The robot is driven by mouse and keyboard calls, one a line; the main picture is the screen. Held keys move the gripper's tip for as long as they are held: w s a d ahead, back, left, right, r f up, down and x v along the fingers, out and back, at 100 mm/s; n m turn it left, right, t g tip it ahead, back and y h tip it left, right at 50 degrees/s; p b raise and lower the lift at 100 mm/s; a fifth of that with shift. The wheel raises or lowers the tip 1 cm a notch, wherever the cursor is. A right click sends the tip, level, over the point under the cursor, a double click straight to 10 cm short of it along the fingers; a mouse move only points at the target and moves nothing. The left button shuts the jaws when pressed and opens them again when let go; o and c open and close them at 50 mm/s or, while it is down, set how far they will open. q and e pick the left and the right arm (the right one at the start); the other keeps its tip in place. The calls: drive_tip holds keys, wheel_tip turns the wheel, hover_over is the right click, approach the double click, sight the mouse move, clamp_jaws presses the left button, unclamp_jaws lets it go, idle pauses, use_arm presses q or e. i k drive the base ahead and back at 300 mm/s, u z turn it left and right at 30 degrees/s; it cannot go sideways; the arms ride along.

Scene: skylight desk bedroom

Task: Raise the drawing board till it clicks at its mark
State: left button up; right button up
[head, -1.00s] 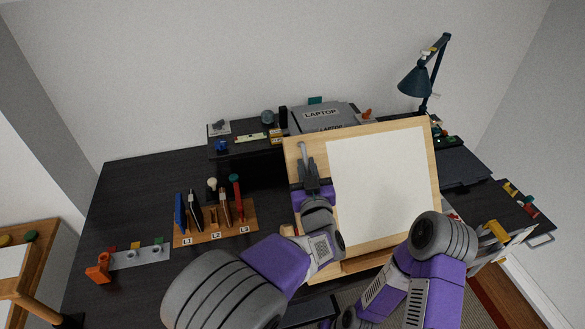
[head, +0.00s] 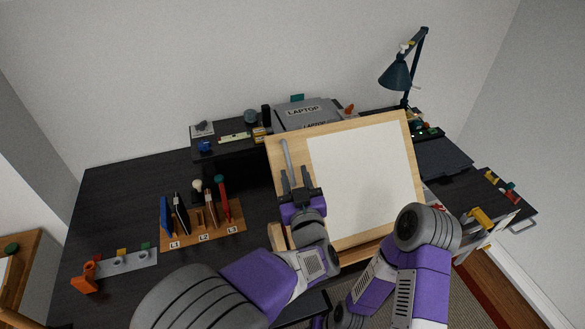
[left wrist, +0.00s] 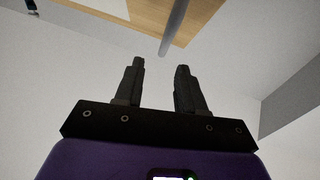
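The drawing board (head: 413,190) is a pale wooden panel with a white sheet (head: 365,180) on it, standing tilted on the desk. A grey bar (head: 285,153) runs along its left part; the bar also shows in the left wrist view (left wrist: 175,25), beyond the fingertips, with the board's wood (left wrist: 205,12) behind. My left gripper (head: 294,172) is in front of the board's left side, at the lower end of the visible bar. Its two fingers (left wrist: 160,68) are apart with nothing between them. The right gripper is out of view. The mark cannot be made out.
A labelled wooden rack (head: 205,238) with several tools stands left of the board. An orange clamp-like thing (head: 84,278) is farther left. A laptop (head: 303,112) on a riser and a lamp (head: 396,74) are behind. Bare dark desk (head: 120,205) lies at left.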

sight(366, 169)
drive_tip(key=k, duration=1)
